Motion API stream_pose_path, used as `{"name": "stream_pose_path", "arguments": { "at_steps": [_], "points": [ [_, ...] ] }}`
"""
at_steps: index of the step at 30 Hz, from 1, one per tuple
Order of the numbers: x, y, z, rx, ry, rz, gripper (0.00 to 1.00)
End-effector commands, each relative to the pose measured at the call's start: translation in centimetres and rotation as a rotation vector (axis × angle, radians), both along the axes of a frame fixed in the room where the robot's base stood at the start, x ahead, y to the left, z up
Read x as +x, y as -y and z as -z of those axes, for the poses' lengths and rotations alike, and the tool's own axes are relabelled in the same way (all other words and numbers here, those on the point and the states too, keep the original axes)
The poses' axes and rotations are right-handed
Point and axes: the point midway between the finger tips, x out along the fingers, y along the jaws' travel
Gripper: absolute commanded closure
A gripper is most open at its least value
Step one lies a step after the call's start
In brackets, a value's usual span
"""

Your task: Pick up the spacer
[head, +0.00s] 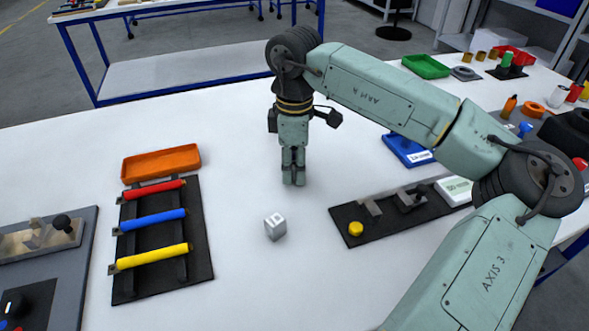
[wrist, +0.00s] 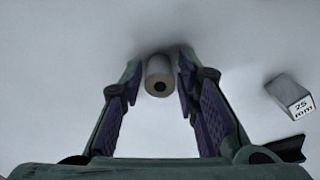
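A small metal block marked "25 mm" (wrist: 290,95) lies to the right in the wrist view. In the head view the block (head: 275,227) is below and slightly left of my gripper, apart from it.
A black rack with red, blue and yellow rods (head: 152,258) and an orange tray (head: 161,162) stand to the left. A dark fixture plate with a yellow knob (head: 385,232) is to the right, and a blue tray (head: 408,151) behind it. The table around my gripper is clear.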

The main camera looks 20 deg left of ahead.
Motion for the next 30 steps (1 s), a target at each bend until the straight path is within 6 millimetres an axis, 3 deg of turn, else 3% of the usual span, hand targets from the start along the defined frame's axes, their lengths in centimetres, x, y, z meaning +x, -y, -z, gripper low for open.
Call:
{"name": "stream_pose_path", "arguments": {
  "at_steps": [12, 23, 30],
  "points": [
    [0.0, 0.0, 0.0, 0.000, 0.000, 0.000, 1.00],
    [0.0, 0.0, -0.1, 0.000, 0.000, 0.000, 1.00],
    [0.1, 0.0, -2.0, 0.000, 0.003, 0.002, 1.00]
  ]
}}
